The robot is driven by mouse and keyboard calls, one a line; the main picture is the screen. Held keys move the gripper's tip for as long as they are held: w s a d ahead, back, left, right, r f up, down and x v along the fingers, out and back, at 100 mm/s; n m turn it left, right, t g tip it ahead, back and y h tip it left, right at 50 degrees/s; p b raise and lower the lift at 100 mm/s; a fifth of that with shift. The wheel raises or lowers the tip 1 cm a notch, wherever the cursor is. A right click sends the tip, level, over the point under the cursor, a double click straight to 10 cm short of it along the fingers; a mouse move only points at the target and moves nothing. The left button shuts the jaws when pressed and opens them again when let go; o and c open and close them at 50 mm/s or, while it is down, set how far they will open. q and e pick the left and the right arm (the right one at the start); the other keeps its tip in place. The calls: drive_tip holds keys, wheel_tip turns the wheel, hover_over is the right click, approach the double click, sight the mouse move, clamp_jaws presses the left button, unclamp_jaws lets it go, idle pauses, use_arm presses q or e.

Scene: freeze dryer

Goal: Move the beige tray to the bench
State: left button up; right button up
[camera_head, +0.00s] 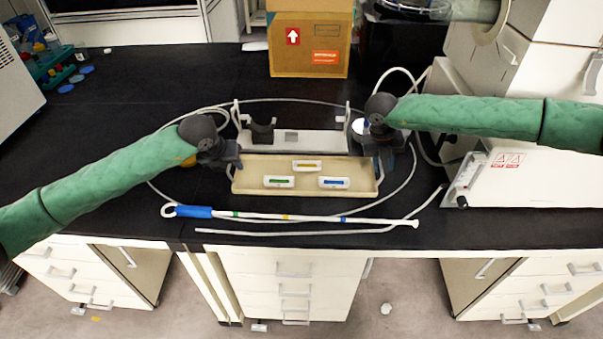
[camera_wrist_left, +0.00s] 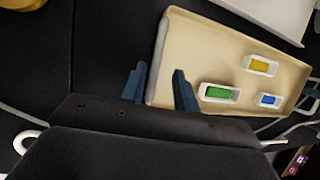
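The beige tray (camera_head: 258,170) is at the black bench's front middle, just in front of a white rack; it looks level, and I cannot tell whether it touches the bench top. Three white holders with yellow (camera_head: 307,165), green (camera_head: 279,182) and blue (camera_head: 333,182) inserts lie in it. My left gripper (camera_head: 232,164) is at the tray's left end. In the left wrist view its fingers (camera_wrist_left: 159,88) stand apart, with the tray's end wall (camera_wrist_left: 158,65) between them. My right gripper (camera_head: 379,162) is at the tray's right end; its fingers are too small to read.
The white rack (camera_head: 315,141) with upright posts stands behind the tray. A white rod with a blue grip (camera_head: 194,212) and a grey hose lie along the bench's front. A cardboard box (camera_head: 310,45) is at the back, a white machine (camera_head: 520,170) at right.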

use_arm(q)
drive_tip(key=v, duration=1.1)
use_arm(e)
drive_tip(key=v, duration=1.2)
use_arm(q)
drive_tip(key=shift+f, duration=0.1)
